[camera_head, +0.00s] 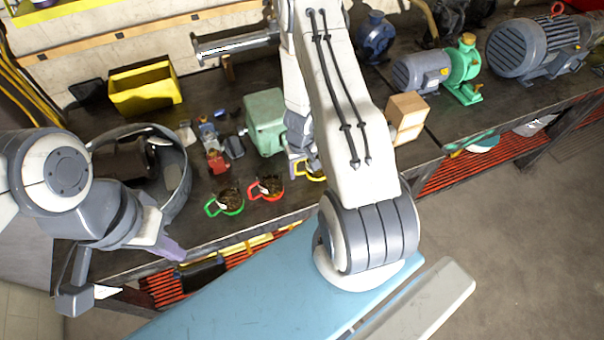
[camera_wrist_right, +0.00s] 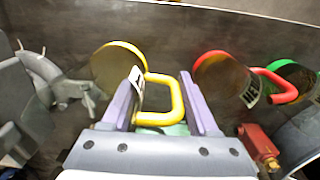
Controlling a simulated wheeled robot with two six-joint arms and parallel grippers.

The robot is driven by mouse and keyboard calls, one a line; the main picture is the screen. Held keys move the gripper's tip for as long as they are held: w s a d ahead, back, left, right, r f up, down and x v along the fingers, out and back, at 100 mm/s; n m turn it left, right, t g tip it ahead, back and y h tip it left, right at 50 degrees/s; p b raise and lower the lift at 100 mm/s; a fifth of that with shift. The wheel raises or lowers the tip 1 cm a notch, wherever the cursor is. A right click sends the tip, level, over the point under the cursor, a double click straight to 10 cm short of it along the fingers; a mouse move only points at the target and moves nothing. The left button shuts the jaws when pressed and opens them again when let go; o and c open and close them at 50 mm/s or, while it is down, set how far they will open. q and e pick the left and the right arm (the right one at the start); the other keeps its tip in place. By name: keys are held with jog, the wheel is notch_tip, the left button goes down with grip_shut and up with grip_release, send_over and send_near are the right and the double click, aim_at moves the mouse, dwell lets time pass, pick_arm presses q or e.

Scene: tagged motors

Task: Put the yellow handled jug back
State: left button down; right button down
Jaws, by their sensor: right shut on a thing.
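The yellow handled jug (camera_wrist_right: 113,64) stands on the dark bench with a white label on its side. In the head view the yellow jug (camera_head: 315,173) is mostly hidden behind my right arm; only part of the yellow shows. My right gripper (camera_wrist_right: 160,92) has its purple fingers on either side of the yellow handle and is shut on it. A red handled jug (camera_head: 266,188) and a green handled jug (camera_head: 229,200) stand to the left of it in the head view. My left gripper (camera_head: 122,272) is open and empty at the bench's front left.
A grey-green motor housing (camera_head: 265,123) and small parts (camera_head: 215,145) are behind the jugs. A large grey ring (camera_head: 174,175) is at left, with a yellow bin (camera_head: 145,88) behind. A wooden block (camera_head: 407,117), a blue-green pump (camera_head: 462,68) and motors are at right.

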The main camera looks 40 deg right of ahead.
notch_tip(320, 180, down, 4)
jog(key=b, duration=0.3)
jog(key=shift+b, duration=0.3)
jog(key=shift+r, duration=0.1)
jog(key=c, duration=0.6)
grip_release()
jog(key=shift+f, duration=0.2)
jog(key=o, duration=0.4)
jog(key=shift+o, duration=0.2)
jog(key=shift+r, duration=0.15)
